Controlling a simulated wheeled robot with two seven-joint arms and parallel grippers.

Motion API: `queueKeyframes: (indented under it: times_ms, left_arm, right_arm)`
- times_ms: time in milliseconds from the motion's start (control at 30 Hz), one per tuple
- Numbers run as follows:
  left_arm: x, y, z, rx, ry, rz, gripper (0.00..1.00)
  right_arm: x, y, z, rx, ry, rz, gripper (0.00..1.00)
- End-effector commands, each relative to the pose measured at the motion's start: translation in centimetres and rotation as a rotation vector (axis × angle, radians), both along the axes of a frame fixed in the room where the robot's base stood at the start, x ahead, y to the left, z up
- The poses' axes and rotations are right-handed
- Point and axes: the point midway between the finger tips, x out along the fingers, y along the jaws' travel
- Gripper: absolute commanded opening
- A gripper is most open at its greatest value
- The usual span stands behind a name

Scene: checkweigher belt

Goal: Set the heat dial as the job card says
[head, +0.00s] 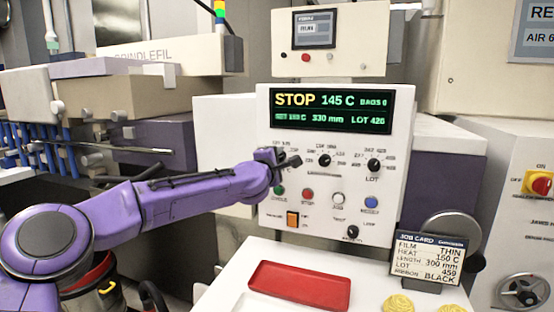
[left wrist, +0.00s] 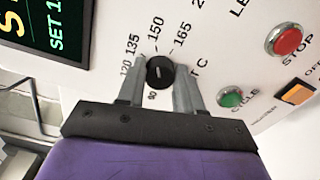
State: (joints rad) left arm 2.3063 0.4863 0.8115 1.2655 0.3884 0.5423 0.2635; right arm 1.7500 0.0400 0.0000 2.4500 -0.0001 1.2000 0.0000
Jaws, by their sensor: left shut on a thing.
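The display (head: 331,110) reads STOP, 145 C, 330 mm and LOT 426. The job card (head: 430,259) reads FILM THIN, HEAT 150 C, LENGTH 300 mm, LOT 459, RIBBON BLACK. My right gripper is not in view.
Length dial (head: 324,160) and lot dial (head: 374,165) sit right of my gripper. Below are the green cycle button (left wrist: 231,97), red stop button (head: 307,194) and an orange switch (head: 292,219). A red tray (head: 299,285) and yellow coiled pieces (head: 398,303) lie on the white surface in front.

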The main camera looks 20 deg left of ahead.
Motion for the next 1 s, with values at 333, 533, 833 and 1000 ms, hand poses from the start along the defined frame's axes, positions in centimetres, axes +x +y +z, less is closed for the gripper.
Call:
queueKeyframes:
  times_ms: [333, 533, 833, 1000]
  left_arm:
    - [0.0, -0.1, -0.3, 0.0, 0.004, -0.002, 0.61]
    - [-0.5, -0.1, -0.3, -0.001, 0.003, -0.003, 0.61]
    - [-7.1, 0.2, -0.4, 0.0, -0.001, -0.004, 0.61]
    - [-9.8, 0.3, -0.4, -0.001, 0.003, -0.003, 0.61]
  right_arm:
    - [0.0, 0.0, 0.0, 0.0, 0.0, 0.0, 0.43]
    - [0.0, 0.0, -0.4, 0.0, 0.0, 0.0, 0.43]
    - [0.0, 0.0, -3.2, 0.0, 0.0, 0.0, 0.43]
    - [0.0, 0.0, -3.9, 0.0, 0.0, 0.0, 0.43]
